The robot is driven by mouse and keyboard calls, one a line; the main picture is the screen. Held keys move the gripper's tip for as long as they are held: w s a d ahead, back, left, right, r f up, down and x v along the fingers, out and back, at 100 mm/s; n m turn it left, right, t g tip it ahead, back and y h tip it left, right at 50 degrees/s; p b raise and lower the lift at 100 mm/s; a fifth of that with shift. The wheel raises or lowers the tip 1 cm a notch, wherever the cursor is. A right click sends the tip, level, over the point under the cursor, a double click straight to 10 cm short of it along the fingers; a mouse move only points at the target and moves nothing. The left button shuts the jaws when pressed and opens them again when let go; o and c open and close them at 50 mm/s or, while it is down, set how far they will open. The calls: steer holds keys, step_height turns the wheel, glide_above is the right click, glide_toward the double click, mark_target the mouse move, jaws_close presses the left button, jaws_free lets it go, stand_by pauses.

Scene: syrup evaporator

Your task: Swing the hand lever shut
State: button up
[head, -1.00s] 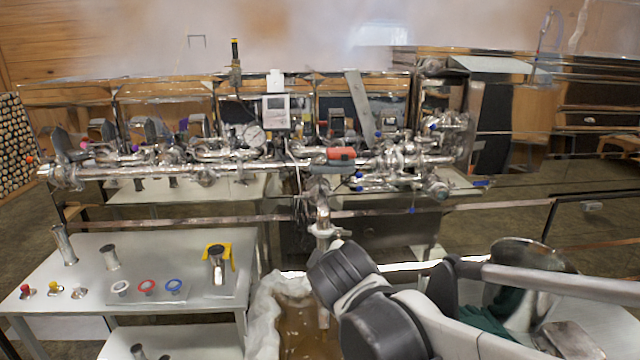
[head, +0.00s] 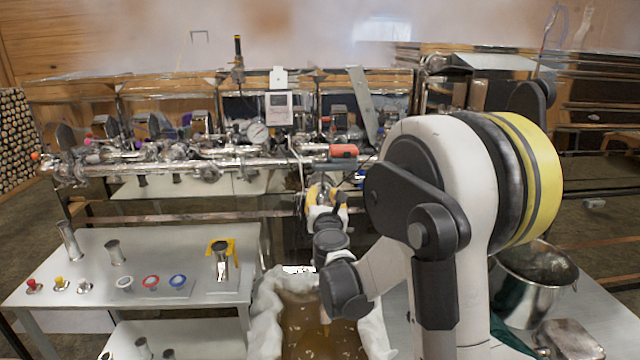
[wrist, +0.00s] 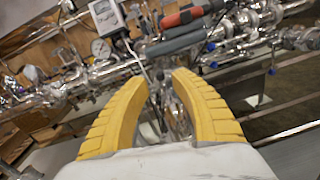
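A lever-like dark grey bar (head: 332,166) lies along the front of the steel pipe run. It also shows in the wrist view (wrist: 178,42), past my fingertips. Just above it is a red-orange grip with a dark end (head: 343,151), also seen in the wrist view (wrist: 188,15). I cannot tell for sure which of these is the hand lever. My gripper (head: 325,190) is in front of and below them. In the wrist view its two yellow fingers (wrist: 160,78) are apart with nothing held between them. Steel pipe fittings show beyond the gap; my arm hides the right part of the pipe run.
A gauge (head: 257,132) and a white display box (head: 279,108) sit above the pipes. A table with rings and steel pieces (head: 130,250) stands left. A tray of brown liquid (head: 318,340) lies below my arm. A steel pot (head: 530,300) stands right.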

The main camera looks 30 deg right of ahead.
mark_target(322, 180)
steer(key=b+x, duration=0.1)
steer(key=x, duration=0.6)
steer(key=shift+w+d, duration=0.2)
steer(key=shift+w, duration=0.1)
jaws_close()
